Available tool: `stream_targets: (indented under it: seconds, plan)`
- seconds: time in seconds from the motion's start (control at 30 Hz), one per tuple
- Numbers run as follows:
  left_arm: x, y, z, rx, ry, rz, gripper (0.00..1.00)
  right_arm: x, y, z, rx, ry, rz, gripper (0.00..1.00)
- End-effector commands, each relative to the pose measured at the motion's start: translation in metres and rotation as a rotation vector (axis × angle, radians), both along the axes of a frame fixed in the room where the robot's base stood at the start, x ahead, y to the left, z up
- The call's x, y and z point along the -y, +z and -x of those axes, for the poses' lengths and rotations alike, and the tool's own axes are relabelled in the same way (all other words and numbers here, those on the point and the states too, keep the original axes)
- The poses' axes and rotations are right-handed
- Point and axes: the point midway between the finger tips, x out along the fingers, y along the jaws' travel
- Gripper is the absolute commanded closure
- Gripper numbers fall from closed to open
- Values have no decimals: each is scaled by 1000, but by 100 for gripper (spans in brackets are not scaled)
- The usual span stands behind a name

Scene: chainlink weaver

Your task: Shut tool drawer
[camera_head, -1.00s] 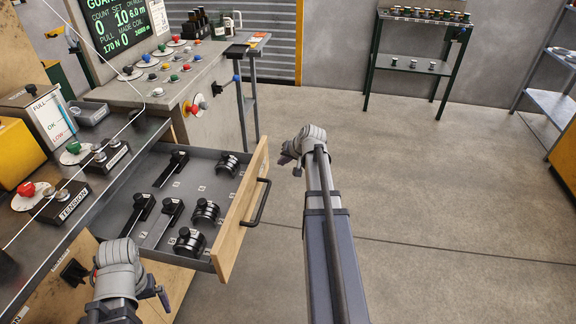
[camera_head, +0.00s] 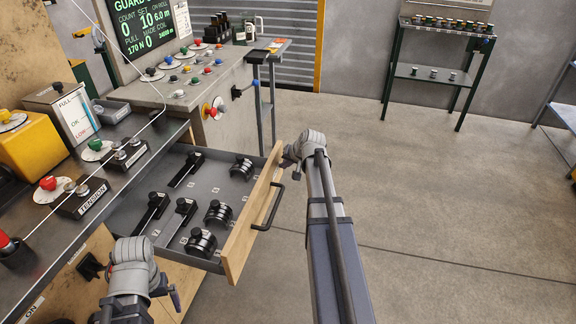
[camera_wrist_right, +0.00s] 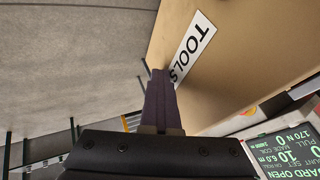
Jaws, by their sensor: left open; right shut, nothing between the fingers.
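The tool drawer (camera_head: 222,172) stands open, pulled out from under the metal bench. Its wooden front (camera_head: 240,243) carries a black bar handle (camera_head: 270,206) facing right. In the right wrist view the front (camera_wrist_right: 235,85) has a white TOOLS label (camera_wrist_right: 194,45). My right gripper (camera_head: 286,160) is shut and empty at the outer face of the front, near its far end. In the wrist view its tips (camera_wrist_right: 159,74) overlap the label's edge; I cannot tell whether they touch. My left gripper (camera_head: 172,294) is open beside the bench, left of the drawer's near end; its fingers are partly hidden.
Several black tools, including a clamp-like one (camera_head: 202,242), lie inside the drawer. The bench (camera_head: 62,216) carries a tension box (camera_head: 82,197) and knobs. A grey console (camera_head: 235,130) stands behind the drawer. The concrete floor (camera_head: 430,210) to the right is clear.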

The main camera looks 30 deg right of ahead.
Motion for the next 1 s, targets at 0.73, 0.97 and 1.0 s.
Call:
stream_targets:
  seconds: [0.73,0.97,1.0]
  plan:
    - [0,0,0,0,0,0,0,-129,0,-154,3,9,-3,100]
    - [0,0,0,0,0,0,0,-169,0,-200,3,7,-3,100]
    - [0,0,0,0,0,0,0,-175,0,-207,3,7,-4,100]
